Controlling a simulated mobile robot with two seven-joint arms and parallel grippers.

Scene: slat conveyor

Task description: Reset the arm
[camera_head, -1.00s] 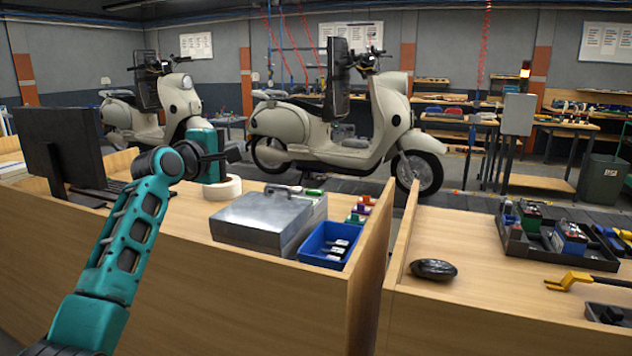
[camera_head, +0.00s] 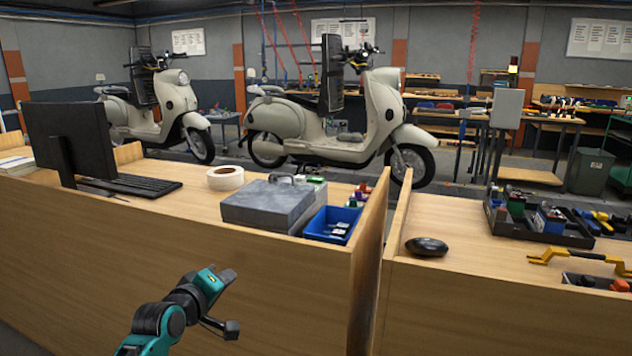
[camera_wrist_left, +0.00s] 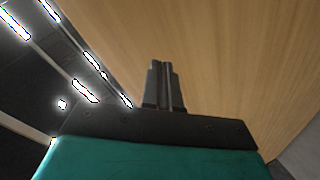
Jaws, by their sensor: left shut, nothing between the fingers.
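My left gripper (camera_head: 228,276) is in front of the wooden front panel of the left bench, below the bench top, at the lower middle-left of the head view. In the left wrist view its two dark fingers (camera_wrist_left: 164,86) lie side by side, shut, with nothing between them. Pale wood fills much of that view beyond the fingers. My right gripper does not show in either view.
The left bench (camera_head: 90,222) bears a monitor (camera_head: 70,140), keyboard (camera_head: 140,184), tape roll (camera_head: 225,178), grey metal case (camera_head: 262,206) and blue bin (camera_head: 318,226). A narrow gap separates the right bench (camera_head: 470,290), with a black oval object (camera_head: 427,246) and a dark tray (camera_head: 535,228).

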